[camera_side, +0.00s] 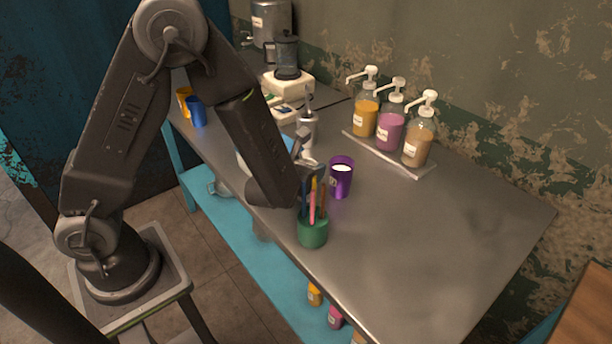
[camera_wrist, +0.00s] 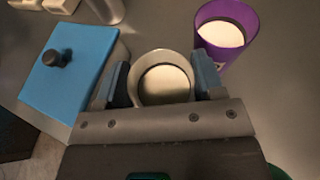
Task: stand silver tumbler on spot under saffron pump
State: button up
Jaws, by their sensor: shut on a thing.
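The silver tumbler (camera_wrist: 143,60) is between the blue-grey fingers of my gripper (camera_wrist: 162,78), which is shut on it. I look down into its round mouth, where a pale surface shows. In the side view my forearm hides the tumbler, and my gripper (camera_side: 306,172) is mostly hidden too, left of the purple cup. The saffron pump bottle (camera_side: 364,118), with yellow-orange contents and a white pump head, is the leftmost of three bottles at the wall. My gripper is apart from it, nearer the table's front. I cannot make out a marked spot under its nozzle.
A purple cup (camera_side: 341,178) of white liquid stands close beside my gripper, also in the wrist view (camera_wrist: 226,36). A green pen holder (camera_side: 313,234) is in front. A blue-lidded box (camera_wrist: 66,72) is at left. Pink (camera_side: 390,132) and tan (camera_side: 418,144) bottles stand beside saffron.

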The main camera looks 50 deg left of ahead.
aim_at(366, 109)
jog(key=shift+r, duration=0.15)
jog(key=s+a+r, duration=0.5)
jog(key=a+r, duration=0.5)
jog(key=r, duration=0.1)
jog(key=w+f, duration=0.3)
jog(key=w, duration=2.4)
jog(key=shift+s+f, duration=0.1)
jog(key=shift+f, duration=3.85)
jog(key=shift+f, duration=0.15)
